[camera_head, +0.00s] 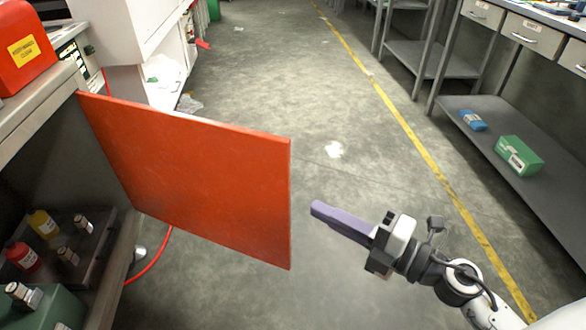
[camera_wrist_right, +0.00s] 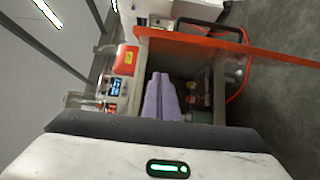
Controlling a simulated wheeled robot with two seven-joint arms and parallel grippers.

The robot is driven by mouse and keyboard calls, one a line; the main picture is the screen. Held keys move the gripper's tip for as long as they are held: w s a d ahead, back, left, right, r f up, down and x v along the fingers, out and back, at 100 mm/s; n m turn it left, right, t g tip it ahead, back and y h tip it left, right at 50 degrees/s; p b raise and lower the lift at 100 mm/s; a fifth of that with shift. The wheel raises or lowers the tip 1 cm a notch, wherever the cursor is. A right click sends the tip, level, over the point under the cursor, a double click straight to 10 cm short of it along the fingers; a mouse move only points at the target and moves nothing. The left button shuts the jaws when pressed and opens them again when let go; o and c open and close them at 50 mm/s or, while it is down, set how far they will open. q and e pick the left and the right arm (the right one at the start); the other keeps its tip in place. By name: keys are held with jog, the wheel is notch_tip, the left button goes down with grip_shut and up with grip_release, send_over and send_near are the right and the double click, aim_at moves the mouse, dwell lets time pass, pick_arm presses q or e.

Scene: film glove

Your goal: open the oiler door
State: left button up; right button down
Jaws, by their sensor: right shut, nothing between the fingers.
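The oiler door (camera_head: 195,178) is an orange-red panel, swung out from the cabinet (camera_head: 118,262) at the left and standing open over the floor. In the right wrist view the door (camera_wrist_right: 240,46) shows nearly edge-on, and the open cabinet shows beyond the fingers. My right gripper (camera_head: 316,208) is shut and empty, its purple fingers together just right of the door's free edge, apart from it in the picture. The fingers also show in the right wrist view (camera_wrist_right: 160,80). My left gripper is not in view.
Inside the cabinet stand small bottles, one yellow (camera_head: 42,223) and one red (camera_head: 22,257). A red box (camera_head: 25,50) sits on top. A red hose (camera_head: 150,268) lies below the door.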

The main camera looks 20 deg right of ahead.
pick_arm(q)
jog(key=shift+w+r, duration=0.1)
pick_arm(e)
jog(key=w+a, duration=0.2)
jog(key=w, duration=0.9)
